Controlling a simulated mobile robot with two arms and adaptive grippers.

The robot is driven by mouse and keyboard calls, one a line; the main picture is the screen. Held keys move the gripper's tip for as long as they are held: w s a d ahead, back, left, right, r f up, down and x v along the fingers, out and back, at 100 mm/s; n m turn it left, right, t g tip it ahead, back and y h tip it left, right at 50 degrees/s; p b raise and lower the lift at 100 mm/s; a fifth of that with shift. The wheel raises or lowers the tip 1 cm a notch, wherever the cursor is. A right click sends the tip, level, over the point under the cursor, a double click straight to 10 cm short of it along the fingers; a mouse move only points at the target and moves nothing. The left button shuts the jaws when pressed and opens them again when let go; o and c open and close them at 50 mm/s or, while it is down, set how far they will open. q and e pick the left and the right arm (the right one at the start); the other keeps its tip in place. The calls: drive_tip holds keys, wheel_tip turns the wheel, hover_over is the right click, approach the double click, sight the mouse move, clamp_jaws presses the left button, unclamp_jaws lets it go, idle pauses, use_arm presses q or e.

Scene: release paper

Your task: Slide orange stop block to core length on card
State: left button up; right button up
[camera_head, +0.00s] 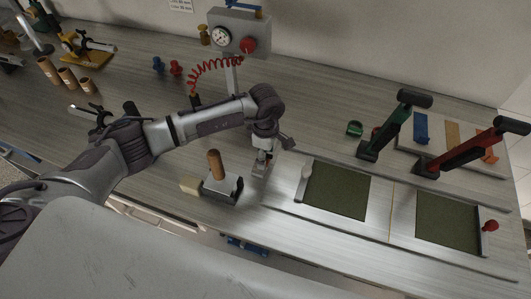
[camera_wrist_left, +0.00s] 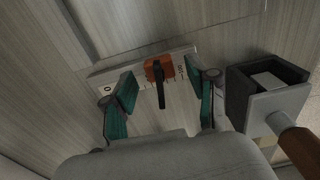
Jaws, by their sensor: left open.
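The orange stop block (camera_wrist_left: 158,68) sits on a pale scale strip (camera_wrist_left: 110,80) with dark tick marks, a 0 near its left end and a number near its right end that I cannot read for sure. A dark bar sticks out from the block toward me. My left gripper (camera_wrist_left: 161,88) is open, its teal-padded fingers on either side of the block and apart from it. In the head view my left gripper (camera_head: 262,164) points down at the bench, and the block is hidden there. A white card (camera_head: 180,5) hangs on the wall; its text is too small to read surely.
A wooden-handled tool (camera_head: 216,165) in a dark holder stands close beside my left gripper. It also shows at the right of the wrist view (camera_wrist_left: 295,137). Green panels (camera_head: 337,191) and green (camera_head: 393,128) and red (camera_head: 463,151) lever handles stand to the right. A gauge box (camera_head: 233,35) is behind.

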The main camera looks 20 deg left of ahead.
use_arm(q)
drive_tip(key=shift+f, duration=0.65)
clamp_jaws()
